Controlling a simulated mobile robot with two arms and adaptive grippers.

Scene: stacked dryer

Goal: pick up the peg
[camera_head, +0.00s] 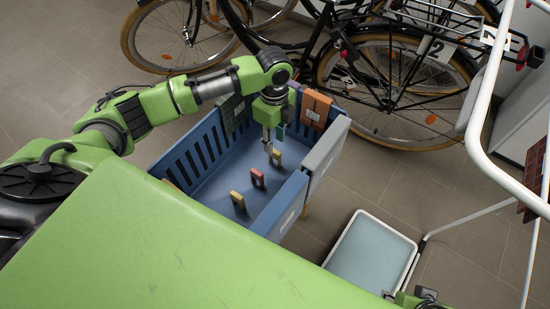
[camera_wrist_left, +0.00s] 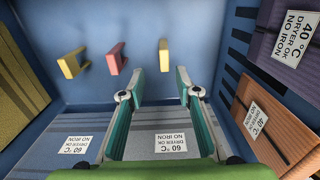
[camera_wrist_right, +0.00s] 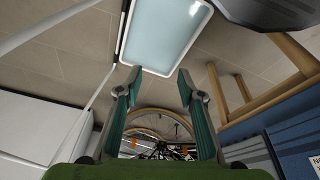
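Three small pegs stand in a row in the blue bin (camera_head: 207,147). The far yellow peg (camera_head: 276,157) is nearest my left gripper; it also shows in the left wrist view (camera_wrist_left: 163,52), beyond the gap between the fingertips. A red peg (camera_head: 257,178) stands mid-row, pink in the left wrist view (camera_wrist_left: 117,58). Another yellow peg (camera_head: 237,199) is at the near end, also in that view (camera_wrist_left: 72,63). My left gripper (camera_wrist_left: 160,85) points down into the bin, open and empty. My right gripper (camera_wrist_right: 160,77) is open and empty, outside the bin.
Folded cloths with wash labels, including an orange one (camera_head: 316,107), hang on or lie against the bin walls. A white-rimmed tray (camera_head: 371,252) is right of the bin. Bicycles (camera_head: 395,90) stand behind. A white metal frame (camera_head: 487,95) rises at the right.

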